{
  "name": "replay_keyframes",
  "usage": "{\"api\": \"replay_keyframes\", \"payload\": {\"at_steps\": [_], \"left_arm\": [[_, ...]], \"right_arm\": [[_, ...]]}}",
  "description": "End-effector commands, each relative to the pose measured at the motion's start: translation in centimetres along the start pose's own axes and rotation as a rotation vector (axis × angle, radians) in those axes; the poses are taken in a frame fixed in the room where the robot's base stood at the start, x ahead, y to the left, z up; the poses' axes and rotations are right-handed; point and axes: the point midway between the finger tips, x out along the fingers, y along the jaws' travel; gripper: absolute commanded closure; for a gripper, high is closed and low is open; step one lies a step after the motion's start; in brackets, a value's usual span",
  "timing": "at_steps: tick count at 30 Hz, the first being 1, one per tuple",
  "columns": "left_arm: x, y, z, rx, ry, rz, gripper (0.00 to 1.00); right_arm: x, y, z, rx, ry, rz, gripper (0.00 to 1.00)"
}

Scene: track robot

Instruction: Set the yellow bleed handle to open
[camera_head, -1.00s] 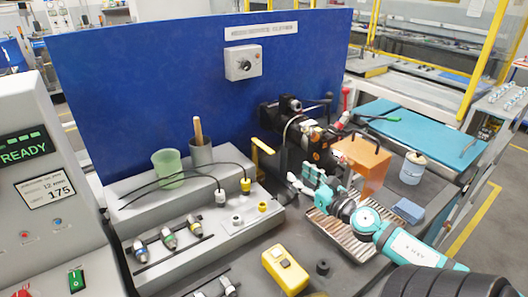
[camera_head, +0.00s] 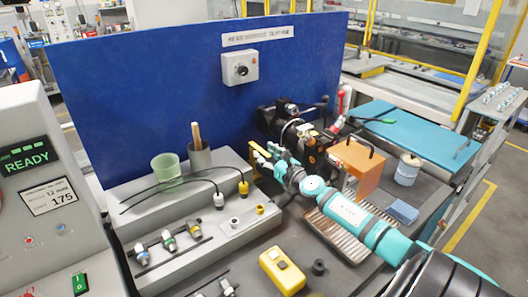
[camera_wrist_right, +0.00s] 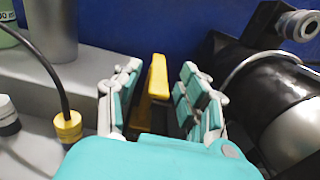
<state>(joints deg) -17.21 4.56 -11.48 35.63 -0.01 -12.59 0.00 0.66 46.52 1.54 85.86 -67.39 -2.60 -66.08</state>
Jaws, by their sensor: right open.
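The yellow bleed handle (camera_wrist_right: 157,78) stands upright between the fingers of my right gripper (camera_wrist_right: 160,85) in the right wrist view. The fingers are spread, with a gap on each side of the handle, and I see no contact. In the head view my right gripper (camera_head: 265,154) is at the handle's place, left of the black machine, and covers most of the handle. The handle's lower end is partly hidden behind the teal gripper body in the wrist view. My left gripper is in neither view.
The black cylinder (camera_wrist_right: 285,110) is close to the right fingers. A cable with a yellow plug (camera_wrist_right: 67,127) is on the left. The blue panel (camera_head: 120,90) rises behind. An orange box (camera_head: 358,168) and a ribbed tray (camera_head: 335,237) are near my right arm.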

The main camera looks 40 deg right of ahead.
Motion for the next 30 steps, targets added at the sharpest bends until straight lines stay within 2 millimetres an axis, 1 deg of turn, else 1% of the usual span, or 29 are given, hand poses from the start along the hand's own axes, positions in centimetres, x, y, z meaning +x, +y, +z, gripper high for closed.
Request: {"api": "replay_keyframes", "payload": {"at_steps": [3,6,14,23,24,30], "left_arm": [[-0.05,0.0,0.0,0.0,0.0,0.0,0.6],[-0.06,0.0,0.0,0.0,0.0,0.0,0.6],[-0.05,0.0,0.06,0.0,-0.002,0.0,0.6],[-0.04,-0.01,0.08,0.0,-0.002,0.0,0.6],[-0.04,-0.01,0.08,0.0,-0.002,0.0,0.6],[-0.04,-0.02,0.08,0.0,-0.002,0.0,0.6]], "right_arm": [[0.84,0.05,0.05,0.001,-0.001,0.0,0.59],[1.12,0.09,0.02,0.0,0.0,0.001,0.59],[1.17,0.09,0.0,-0.001,0.0,0.001,0.59],[1.15,0.08,0.01,-0.001,0.0,0.001,0.98],[1.15,0.07,0.02,-0.001,0.0,0.001,1.0],[1.14,0.07,0.02,-0.001,0.0,0.001,1.0]]}}
